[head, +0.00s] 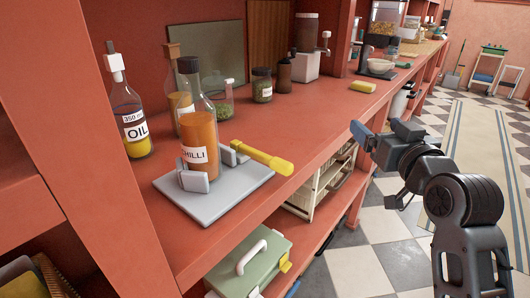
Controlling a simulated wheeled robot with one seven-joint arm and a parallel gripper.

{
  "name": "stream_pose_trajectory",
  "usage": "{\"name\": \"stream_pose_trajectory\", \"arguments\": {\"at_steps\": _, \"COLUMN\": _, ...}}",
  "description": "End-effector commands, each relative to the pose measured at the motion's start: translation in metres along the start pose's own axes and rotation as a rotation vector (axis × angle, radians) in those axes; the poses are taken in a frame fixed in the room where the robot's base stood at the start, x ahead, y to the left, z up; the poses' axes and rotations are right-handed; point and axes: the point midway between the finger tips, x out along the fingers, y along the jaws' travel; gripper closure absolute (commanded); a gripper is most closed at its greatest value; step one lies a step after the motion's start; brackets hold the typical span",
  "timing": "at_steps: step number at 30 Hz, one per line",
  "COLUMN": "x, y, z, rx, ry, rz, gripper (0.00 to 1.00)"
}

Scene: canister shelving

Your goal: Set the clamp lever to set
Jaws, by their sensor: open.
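The clamp lever (263,158) is a yellow handle sticking out to the right from a grey clamp. The clamp has a flat grey base plate (225,198) on the red shelf, near its front edge. An orange bottle labelled as chilli (199,140) stands upright between the grey clamp jaws (192,181). I cannot tell whether the jaws touch it. No lever markings are readable. My gripper (374,129) is open and empty, with blue fingertips. It is to the right of the lever in the picture, apart from it, out over the floor side.
An oil bottle (130,115) and jars stand behind and left of the clamp. A yellow sponge (363,86) lies farther along the shelf. A green box (250,264) sits on the lower shelf. The shelf right of the lever is mostly clear.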

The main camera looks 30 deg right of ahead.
Motion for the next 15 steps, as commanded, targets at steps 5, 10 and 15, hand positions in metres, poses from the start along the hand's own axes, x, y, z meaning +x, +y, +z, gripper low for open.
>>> {"name": "stream_pose_trajectory", "arguments": {"at_steps": 5, "x": -0.003, "y": -0.051, "z": 0.034, "rx": -0.014, "ry": -0.081, "rz": -0.211, "gripper": 0.33}}
{"name": "stream_pose_trajectory", "arguments": {"at_steps": 10, "x": -0.023, "y": -0.104, "z": 0.068, "rx": -0.018, "ry": -0.114, "rz": -0.45, "gripper": 0.48}}
{"name": "stream_pose_trajectory", "arguments": {"at_steps": 15, "x": -0.032, "y": -0.133, "z": 0.07, "rx": -0.013, "ry": -0.073, "rz": -0.618, "gripper": 0.48}}
